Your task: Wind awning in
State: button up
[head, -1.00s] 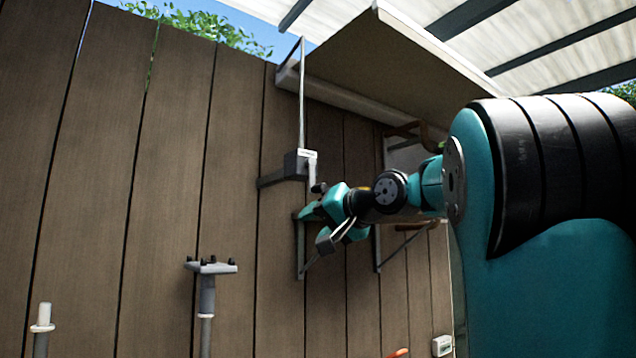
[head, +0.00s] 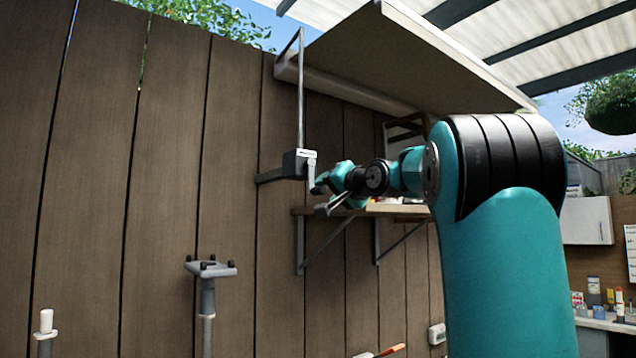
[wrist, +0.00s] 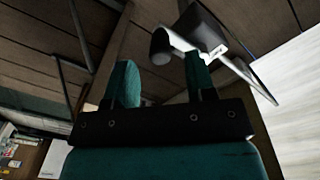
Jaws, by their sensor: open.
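The awning (head: 410,52) is a beige sheet stretched out from a pale housing (head: 350,93) high on the wooden fence. A thin rod runs down from it to a grey gearbox (head: 296,163) with a light crank arm (head: 311,172). The gearbox also shows in the wrist view (wrist: 203,27). The crank's dark knob (wrist: 161,46) appears in the gap between my fingertips there, seemingly just beyond them. My gripper (head: 320,199) is open and empty, just below and right of the gearbox. The exact gap between fingers and knob is hard to tell.
A wall shelf (head: 395,210) on metal brackets is close behind my gripper and wrist. A grey-topped post (head: 208,270) and a white-capped post (head: 46,322) stand at lower left. A counter with bottles (head: 605,322) is at far right. The fence left of the gearbox is clear.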

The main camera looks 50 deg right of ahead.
aim_at(324, 190)
jog(key=p+x, duration=0.2)
jog(key=x, duration=0.3)
jog(key=shift+w, duration=0.2)
grip_shut()
